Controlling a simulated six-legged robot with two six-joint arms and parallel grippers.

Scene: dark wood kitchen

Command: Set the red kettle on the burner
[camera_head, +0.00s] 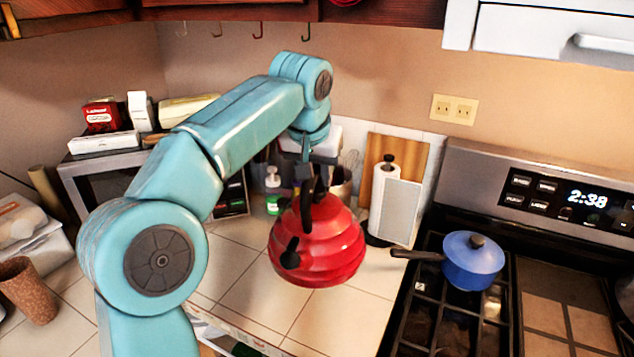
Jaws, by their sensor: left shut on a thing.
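The red kettle (325,245) hangs from my left gripper (307,188), which is shut on its dark handle. The kettle is held over the tiled counter, to the left of the stove, and looks roughly upright. Its dark spout points toward the lower left. The stove (424,312) is at the right, with black burner grates on its left side. A blue pot (472,262) with a lid sits on the rear grate, its dark handle pointing left. The front grate area looks bare. My right gripper is not in view.
A paper towel roll (379,203) and a wooden cutting board (398,160) stand behind the kettle. A soap bottle (273,190) is on the counter behind it. A microwave (100,180) with boxes on top is at the left. A brown cup (27,290) stands at the lower left.

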